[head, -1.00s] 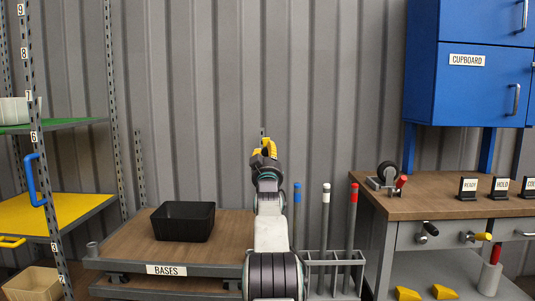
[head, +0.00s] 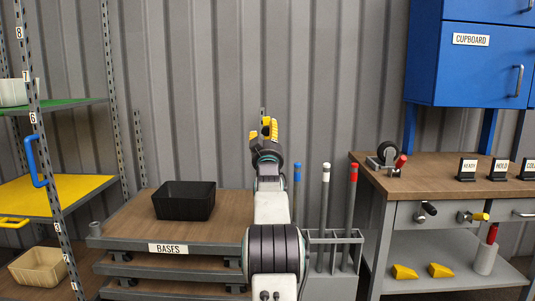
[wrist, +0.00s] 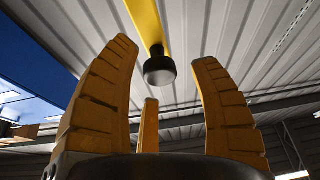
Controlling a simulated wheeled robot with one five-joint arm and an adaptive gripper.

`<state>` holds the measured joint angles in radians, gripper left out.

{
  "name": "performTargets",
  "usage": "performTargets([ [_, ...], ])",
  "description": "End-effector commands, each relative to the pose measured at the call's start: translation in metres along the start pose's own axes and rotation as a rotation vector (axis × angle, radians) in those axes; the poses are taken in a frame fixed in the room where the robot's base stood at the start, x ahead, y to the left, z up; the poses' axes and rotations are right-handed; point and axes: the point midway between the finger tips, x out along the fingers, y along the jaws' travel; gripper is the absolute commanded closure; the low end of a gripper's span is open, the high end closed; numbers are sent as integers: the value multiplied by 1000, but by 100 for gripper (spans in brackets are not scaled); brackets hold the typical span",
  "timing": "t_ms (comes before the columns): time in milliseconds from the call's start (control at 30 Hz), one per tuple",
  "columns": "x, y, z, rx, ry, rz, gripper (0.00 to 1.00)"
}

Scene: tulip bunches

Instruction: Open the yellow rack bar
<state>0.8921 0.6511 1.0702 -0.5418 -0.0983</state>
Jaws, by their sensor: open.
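My gripper (head: 267,128) points up in the middle of the head view, in front of the grey wall. Its yellow fingers are open and empty. In the wrist view my gripper (wrist: 165,95) has its fingers spread apart. A yellow bar (wrist: 148,22) with a black knob on its end comes down from the top edge, and the knob shows between the fingers. I cannot tell whether it touches them. In the head view a short yellow handle (head: 14,222) is at the left edge, at the rack's yellow shelf. I cannot tell whether it is the same bar.
The rack (head: 52,170) at left also has a blue handle (head: 35,160). A black bin (head: 184,201) stands on the BASES trolley (head: 130,232). Rods with blue, white and red tops stand right of my arm. A workbench (head: 430,180) and blue cupboard (head: 465,75) are at right.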

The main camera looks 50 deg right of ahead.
Motion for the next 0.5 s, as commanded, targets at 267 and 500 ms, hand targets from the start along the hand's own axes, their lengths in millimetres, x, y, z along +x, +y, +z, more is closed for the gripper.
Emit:
performTargets([
  [267,-27,0,0,0,-1,0,43],
  [500,-53,0,0,0,-1,0,43],
])
